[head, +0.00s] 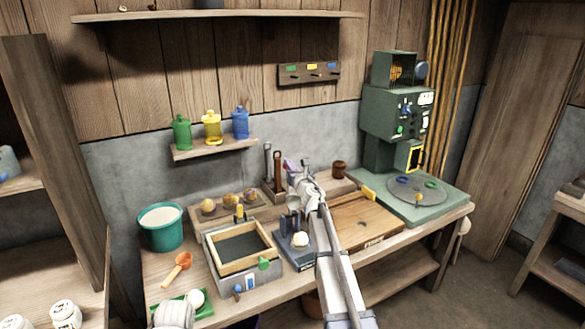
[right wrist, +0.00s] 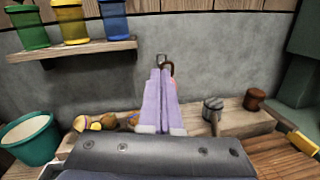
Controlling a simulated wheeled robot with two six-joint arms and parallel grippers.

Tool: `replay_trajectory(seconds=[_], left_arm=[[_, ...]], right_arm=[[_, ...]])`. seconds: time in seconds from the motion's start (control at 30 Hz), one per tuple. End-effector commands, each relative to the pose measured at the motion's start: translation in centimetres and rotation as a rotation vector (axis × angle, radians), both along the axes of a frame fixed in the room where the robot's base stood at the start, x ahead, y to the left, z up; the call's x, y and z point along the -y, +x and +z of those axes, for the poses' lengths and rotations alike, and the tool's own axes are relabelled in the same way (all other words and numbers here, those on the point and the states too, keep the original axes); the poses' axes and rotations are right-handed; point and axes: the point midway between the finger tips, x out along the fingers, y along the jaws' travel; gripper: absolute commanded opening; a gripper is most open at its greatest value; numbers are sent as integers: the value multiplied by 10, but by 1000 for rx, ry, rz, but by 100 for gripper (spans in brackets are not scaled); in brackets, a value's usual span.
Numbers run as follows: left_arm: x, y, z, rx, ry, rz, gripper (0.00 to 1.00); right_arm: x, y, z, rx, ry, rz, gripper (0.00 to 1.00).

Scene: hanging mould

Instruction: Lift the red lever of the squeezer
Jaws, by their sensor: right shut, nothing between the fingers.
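The squeezer seems to be the dark blue-grey device (head: 290,258) with short upright posts and a pale ball (head: 300,241) on it, at the middle of the bench. I cannot make out its red lever clearly; my right arm covers part of this area in the head view. My right gripper (head: 291,166) is above and behind the device, near the back of the bench. In the right wrist view its pale purple fingers (right wrist: 160,85) are shut together and empty, pointing at the grey wall. A little red shows beside them.
A wooden frame box (head: 238,268) stands left of the device and a wooden board (head: 372,222) right of it. A teal bucket (head: 161,236) is at the left. Upright tools (head: 279,172) stand behind. A green machine (head: 392,125) is at the back right.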

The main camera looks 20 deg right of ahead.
Motion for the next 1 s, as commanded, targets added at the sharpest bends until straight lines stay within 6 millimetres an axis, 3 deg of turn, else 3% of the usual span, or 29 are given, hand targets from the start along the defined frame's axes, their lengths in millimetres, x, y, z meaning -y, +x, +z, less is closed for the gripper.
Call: replay_trajectory(seconds=[0.67, 1.0], left_arm=[[0, 0, 1, 0, 0, 0, 76], [0, 0, 8, 0, 0, 0, 76]], right_arm=[[-2, 0, 1, 0, 0, 1, 0], [-22, -35, 8, -1, 0, 3, 0]])
